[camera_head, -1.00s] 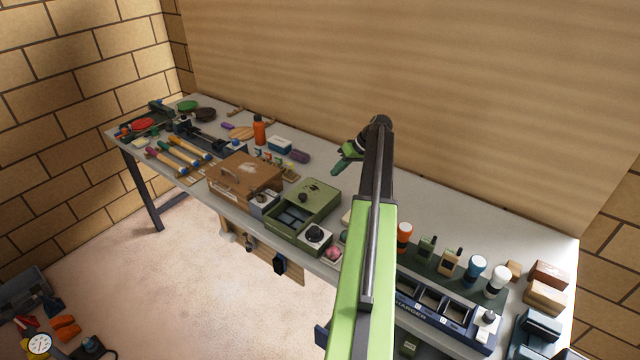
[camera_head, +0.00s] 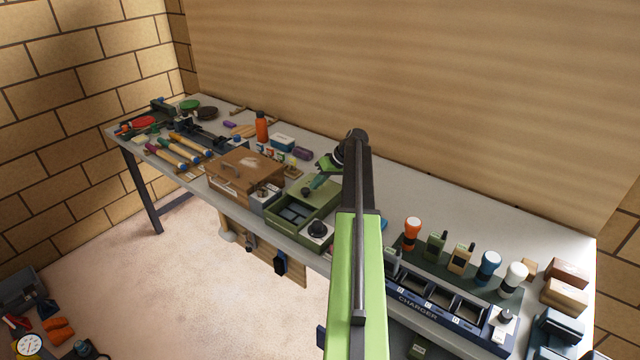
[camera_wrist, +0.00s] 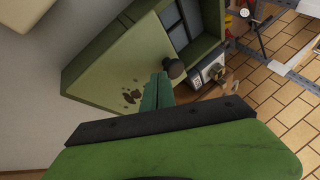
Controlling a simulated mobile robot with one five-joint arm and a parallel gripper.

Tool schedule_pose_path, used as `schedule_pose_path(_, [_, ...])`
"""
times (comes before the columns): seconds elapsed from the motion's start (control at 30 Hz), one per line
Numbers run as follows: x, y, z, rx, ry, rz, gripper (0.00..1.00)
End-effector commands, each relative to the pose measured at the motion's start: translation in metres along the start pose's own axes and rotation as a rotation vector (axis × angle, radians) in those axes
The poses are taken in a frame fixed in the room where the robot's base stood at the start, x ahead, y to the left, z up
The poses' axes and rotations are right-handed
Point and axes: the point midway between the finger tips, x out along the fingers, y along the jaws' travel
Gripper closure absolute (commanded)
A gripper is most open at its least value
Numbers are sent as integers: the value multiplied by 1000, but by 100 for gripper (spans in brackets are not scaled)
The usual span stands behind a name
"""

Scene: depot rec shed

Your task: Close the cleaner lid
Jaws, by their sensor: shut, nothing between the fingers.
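The cleaner is an olive-green box (camera_head: 283,229) on the bench with a sliding-looking lid (camera_head: 326,194). The lid also shows in the wrist view (camera_wrist: 112,72), pale green with dark worn spots. It covers the back part of the box. The front part is open and shows grey compartments (camera_wrist: 190,18). A dark round knob (camera_wrist: 174,68) stands on the lid near the edge of the opening. My gripper (camera_head: 316,184) is shut and empty over the lid. In the wrist view its green fingertips (camera_wrist: 160,78) are right beside the knob; I cannot tell whether they touch.
A brown case (camera_head: 243,172) stands left of the cleaner, and a small device with a black dial (camera_head: 318,230) sits at its front right. An orange bottle (camera_head: 262,127) stands behind. A charger (camera_head: 420,300) and several flashlights and radios are to the right. The bench's back right is clear.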

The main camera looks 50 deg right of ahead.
Motion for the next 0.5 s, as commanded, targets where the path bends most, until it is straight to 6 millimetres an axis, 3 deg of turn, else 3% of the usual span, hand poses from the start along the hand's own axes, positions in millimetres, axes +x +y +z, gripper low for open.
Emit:
schedule_pose_path(0.23, [2,-8,4,-1,-1,-1,100])
schedule_pose_path(0.5, [18,-71,36,-2,-1,-2,100])
